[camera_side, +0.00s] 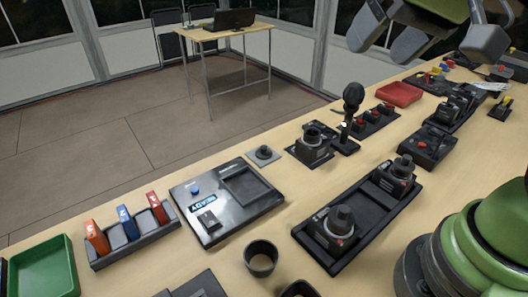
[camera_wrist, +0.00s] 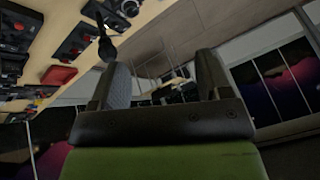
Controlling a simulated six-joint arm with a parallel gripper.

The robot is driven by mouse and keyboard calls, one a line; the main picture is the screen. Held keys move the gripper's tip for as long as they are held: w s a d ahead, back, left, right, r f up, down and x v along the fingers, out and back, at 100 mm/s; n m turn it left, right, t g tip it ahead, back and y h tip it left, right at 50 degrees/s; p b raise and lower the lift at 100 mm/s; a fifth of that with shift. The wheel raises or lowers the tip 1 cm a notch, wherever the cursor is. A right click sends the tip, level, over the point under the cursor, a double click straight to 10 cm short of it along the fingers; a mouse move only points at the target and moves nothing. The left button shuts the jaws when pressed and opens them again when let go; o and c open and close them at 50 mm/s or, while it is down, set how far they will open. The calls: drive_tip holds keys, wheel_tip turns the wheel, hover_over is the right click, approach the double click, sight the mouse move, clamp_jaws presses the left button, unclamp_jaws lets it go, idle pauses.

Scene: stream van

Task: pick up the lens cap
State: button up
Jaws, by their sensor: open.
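My gripper (camera_side: 428,42) is high at the top right in the side view, partly cut off by the frame. Its fingers are apart with nothing between them. In the wrist view my gripper (camera_wrist: 162,72) also shows two spread fingers. A small dark round disc (camera_side: 264,153) on a grey square plate lies mid-table in the side view. It may be the lens cap, but it is too small to be sure. A dark open cylinder (camera_side: 261,258) stands near the front. My gripper is well away from both.
A black tray (camera_side: 302,235) holds two camera-like units. A switch panel (camera_side: 228,205), a card rack (camera_side: 136,240), a green tray (camera_side: 45,272) and a red tray (camera_side: 399,94) also take up the table.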

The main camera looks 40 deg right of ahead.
drive_tip(key=w+f+g+h, duration=0.1)
drive_tip(key=w+f, duration=0.4)
drive_tip(key=w, duration=0.5)
drive_tip(key=g+h, duration=0.1)
hover_over(264, 147)
drive_tip(key=s, duration=0.2)
drive_tip(key=f, duration=2)
drive_tip(key=shift+s+a, duration=0.2)
drive_tip(key=shift+a, duration=0.2)
drive_tip(key=shift+x, duration=2.95)
drive_tip(key=shift+c, duration=0.2)
clamp_jaws()
